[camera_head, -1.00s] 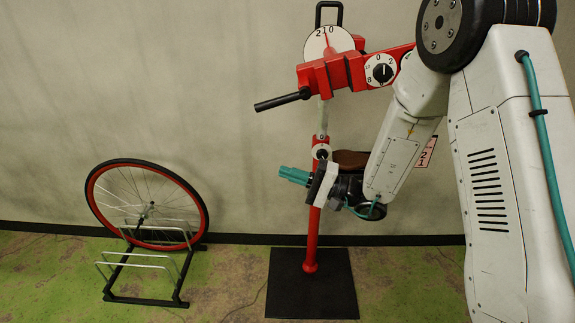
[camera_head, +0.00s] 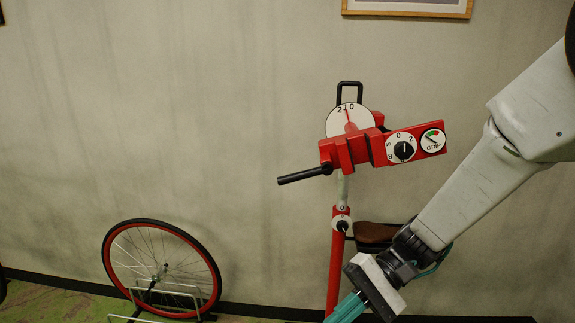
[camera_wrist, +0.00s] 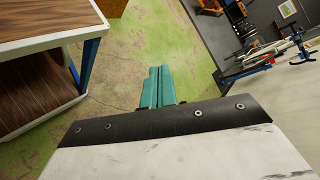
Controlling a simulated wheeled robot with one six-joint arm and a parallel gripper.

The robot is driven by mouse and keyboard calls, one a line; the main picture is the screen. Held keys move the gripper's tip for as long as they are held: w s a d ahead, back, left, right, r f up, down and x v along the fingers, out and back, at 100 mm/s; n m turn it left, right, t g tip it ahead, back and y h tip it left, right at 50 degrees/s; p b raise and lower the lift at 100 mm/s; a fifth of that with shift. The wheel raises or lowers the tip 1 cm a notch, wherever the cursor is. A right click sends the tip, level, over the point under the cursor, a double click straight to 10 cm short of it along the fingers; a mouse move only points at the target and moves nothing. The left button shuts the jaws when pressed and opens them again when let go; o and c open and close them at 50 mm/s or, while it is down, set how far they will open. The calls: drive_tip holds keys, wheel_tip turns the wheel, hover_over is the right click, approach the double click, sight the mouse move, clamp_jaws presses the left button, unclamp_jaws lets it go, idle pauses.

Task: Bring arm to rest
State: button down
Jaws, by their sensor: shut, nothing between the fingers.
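My gripper (camera_head: 346,308) is in the lower middle of the head view, its teal fingers pointing down and left. The fingers are shut together with nothing between them. In the wrist view the shut teal fingers (camera_wrist: 157,86) point out over the green floor, touching nothing. My arm comes in from the right edge of the head view, and my gripper hangs in front of the lower part of the red repair stand (camera_head: 338,258). The stand's base is out of the head view.
A red-rimmed wheel (camera_head: 118,268) stands in a rack at the lower left. The stand's clamp head (camera_head: 350,148) has dials and a black handle. A brown-topped bench (camera_wrist: 40,20) is at the left of the wrist view. Open green floor (camera_wrist: 135,50) lies beside it.

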drive_tip(key=s+d+r+n+t+h, duration=0.1)
drive_tip(key=s+d+r+t+h, duration=0.3)
drive_tip(key=d, duration=0.4)
drive_tip(key=s+d+r+t+h, duration=0.3)
drive_tip(key=s+d+r+h, duration=0.3)
drive_tip(key=d, duration=0.3)
drive_tip(key=shift+s+d+r+n+t+h, duration=0.2)
drive_tip(key=shift+s+d+n+t+h, duration=0.15)
drive_tip(key=shift+s+h, duration=0.3)
